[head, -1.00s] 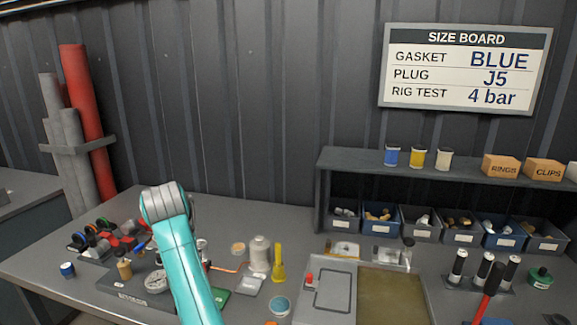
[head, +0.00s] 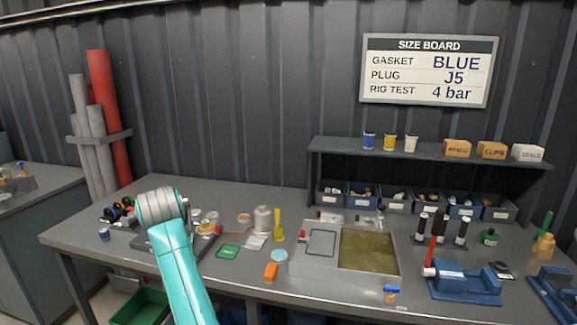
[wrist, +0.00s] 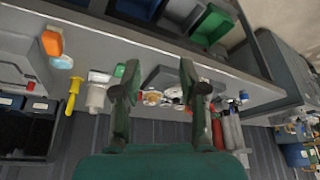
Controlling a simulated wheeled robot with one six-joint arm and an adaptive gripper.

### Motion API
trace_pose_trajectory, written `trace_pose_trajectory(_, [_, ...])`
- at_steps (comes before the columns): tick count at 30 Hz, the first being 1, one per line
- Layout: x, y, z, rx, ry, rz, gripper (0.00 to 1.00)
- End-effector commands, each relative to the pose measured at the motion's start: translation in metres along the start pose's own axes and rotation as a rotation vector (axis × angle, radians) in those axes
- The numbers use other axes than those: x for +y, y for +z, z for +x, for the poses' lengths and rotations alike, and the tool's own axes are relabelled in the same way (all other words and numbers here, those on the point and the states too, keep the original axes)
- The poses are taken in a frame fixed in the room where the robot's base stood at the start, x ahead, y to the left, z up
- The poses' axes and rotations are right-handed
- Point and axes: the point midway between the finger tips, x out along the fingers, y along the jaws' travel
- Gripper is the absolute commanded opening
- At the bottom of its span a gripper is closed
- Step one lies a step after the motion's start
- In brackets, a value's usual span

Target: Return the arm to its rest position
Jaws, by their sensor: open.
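My teal arm (head: 178,265) rises from the bottom of the head view, its grey joint (head: 160,206) in front of the left part of the bench. My gripper cannot be made out in the head view. In the wrist view my gripper (wrist: 159,82) shows two dark green fingers spread well apart, with nothing held between them. The bench and its items show upside down beyond the fingers. The wrist view does not show whether any finger is touching something, but no contact is visible.
The grey bench (head: 235,285) holds a tray rig (head: 300,262), a yellow tool (head: 278,228), an orange piece (head: 270,271) and blue fixtures (head: 462,283). A shelf (head: 330,147) with bins stands at the back right. Red and grey rolls (head: 108,110) stand at the left. A green crate (head: 140,307) is under the bench.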

Motion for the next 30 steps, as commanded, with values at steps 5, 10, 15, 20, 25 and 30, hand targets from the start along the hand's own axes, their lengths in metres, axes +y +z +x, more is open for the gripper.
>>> trace_pose_trajectory(5, [0.005, 0.005, 0.012, 0.005, 0.000, 0.002, 0.42])
trace_pose_trajectory(10, [0.013, 0.012, 0.030, 0.019, -0.001, 0.004, 0.42])
trace_pose_trajectory(15, [0.025, 0.023, 0.054, 0.038, -0.003, 0.007, 0.42])
trace_pose_trajectory(20, [0.040, 0.039, 0.084, 0.062, -0.004, 0.010, 0.42])
trace_pose_trajectory(25, [0.065, 0.069, 0.128, 0.099, -0.006, 0.016, 0.42])
trace_pose_trajectory(30, [0.099, 0.113, 0.176, 0.155, -0.009, 0.026, 0.42])
